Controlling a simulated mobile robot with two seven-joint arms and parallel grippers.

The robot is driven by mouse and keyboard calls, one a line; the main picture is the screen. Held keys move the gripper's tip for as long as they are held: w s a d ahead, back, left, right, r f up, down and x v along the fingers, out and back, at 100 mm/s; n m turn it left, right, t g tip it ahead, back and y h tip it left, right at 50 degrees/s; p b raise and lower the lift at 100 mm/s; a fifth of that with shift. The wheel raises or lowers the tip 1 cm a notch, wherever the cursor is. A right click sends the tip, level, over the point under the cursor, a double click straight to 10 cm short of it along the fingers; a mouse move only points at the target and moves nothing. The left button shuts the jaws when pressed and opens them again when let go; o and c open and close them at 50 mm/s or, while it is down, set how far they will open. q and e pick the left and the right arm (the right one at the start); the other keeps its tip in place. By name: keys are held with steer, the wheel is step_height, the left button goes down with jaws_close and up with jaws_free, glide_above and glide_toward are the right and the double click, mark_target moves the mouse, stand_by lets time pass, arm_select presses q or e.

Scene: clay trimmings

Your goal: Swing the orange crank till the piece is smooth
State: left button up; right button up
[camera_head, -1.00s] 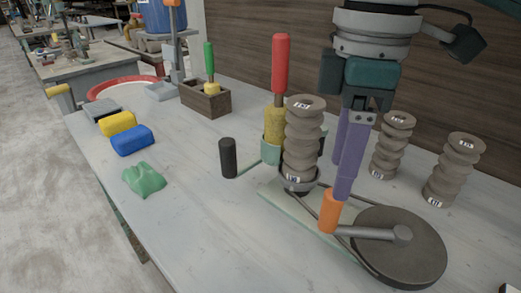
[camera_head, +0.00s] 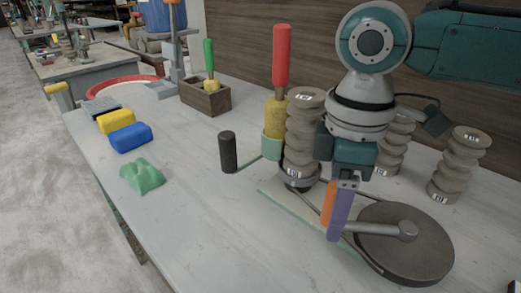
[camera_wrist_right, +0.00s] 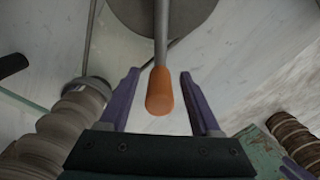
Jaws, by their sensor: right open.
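The orange crank handle (camera_head: 327,203) stands at the end of a grey crank arm (camera_head: 380,228) on a dark flywheel (camera_head: 415,255). A belt runs from the flywheel to the turning head under a ridged grey-brown clay piece (camera_head: 305,130), which stands upright with stacked rings. My right gripper (camera_head: 338,215) is down at the handle, its purple fingers open. In the right wrist view the handle (camera_wrist_right: 160,92) lies between the two spread fingers, with a gap on each side. My left gripper is not in view.
Two more ridged pieces, one at the far right (camera_head: 459,165), stand behind the flywheel.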

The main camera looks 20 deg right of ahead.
jaws_close()
stand_by(0.4)
steer(key=shift+r, duration=0.1)
stand_by(0.8)
